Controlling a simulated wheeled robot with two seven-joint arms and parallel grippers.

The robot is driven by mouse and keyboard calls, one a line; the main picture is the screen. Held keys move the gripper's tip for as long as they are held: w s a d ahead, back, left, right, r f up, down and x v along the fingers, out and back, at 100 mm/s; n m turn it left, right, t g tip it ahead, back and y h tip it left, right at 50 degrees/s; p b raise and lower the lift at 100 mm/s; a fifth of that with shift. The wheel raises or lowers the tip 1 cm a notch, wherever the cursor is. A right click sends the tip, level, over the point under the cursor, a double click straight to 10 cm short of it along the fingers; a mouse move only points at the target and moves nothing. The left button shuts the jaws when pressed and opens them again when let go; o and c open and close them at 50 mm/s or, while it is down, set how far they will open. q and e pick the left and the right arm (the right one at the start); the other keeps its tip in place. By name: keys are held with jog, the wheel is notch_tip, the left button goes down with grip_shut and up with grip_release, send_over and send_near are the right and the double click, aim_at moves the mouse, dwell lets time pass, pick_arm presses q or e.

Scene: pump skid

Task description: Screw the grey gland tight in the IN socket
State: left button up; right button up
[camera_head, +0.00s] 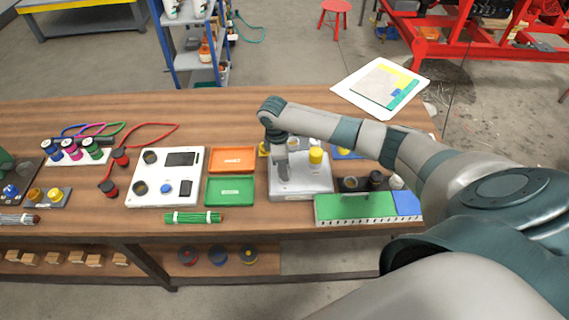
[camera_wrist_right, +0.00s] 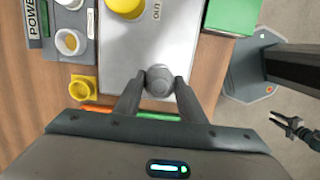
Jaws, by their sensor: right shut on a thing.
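The grey gland (camera_wrist_right: 158,81) is between the fingers of my right gripper (camera_wrist_right: 157,92), which is shut on it. In the head view the right gripper (camera_head: 283,172) points down over the left part of the light grey pump block (camera_head: 302,188). The IN socket is hidden under the gland and fingers, so I cannot tell how deep the gland sits. A yellow gland (camera_head: 316,155) stands on the block beside the OUT label, and shows in the wrist view (camera_wrist_right: 125,5). My left gripper (camera_wrist_right: 294,128) hangs small and apart over the floor, its fingers seemingly spread.
Orange (camera_head: 232,159) and green (camera_head: 230,190) trays lie left of the block. A green and blue box (camera_head: 353,208) stands at its right. A white panel (camera_head: 166,178) and a green striped roll (camera_head: 193,217) are further left. Bare wood shows along the front edge.

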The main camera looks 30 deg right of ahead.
jog(key=m, duration=0.4)
jog(key=shift+m, duration=0.3)
jog(key=o, duration=1.1)
jog(key=n, duration=0.4)
jog(key=shift+n, duration=0.3)
